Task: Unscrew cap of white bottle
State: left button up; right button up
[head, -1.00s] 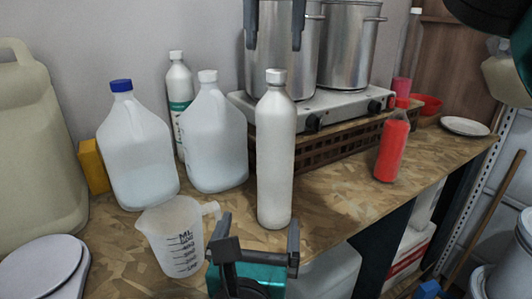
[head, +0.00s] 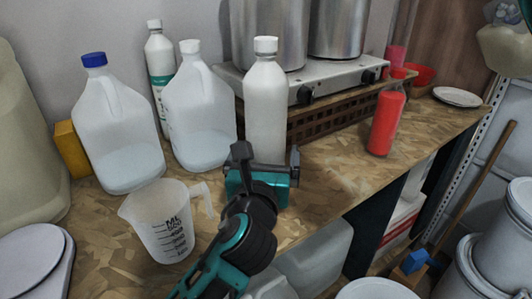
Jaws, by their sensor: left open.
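The tall white bottle (head: 266,98) stands upright at the middle of the worktop. Its white cap (head: 265,45) is on its top. My left gripper (head: 266,158) is open at the bottle's lower part, one finger toward each side. The gripper hides the bottle's base, and I cannot tell whether the fingers touch the bottle. My right gripper is not in view.
Two translucent jugs (head: 200,112) and (head: 118,130), and a slim white bottle with a green label (head: 158,70), stand to the left. A measuring jug (head: 160,225) is near the front edge. A stove (head: 330,82) with pots is behind; a red bottle (head: 386,118) is right.

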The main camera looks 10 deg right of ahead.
pick_arm(q)
jog(key=shift+x, duration=0.8)
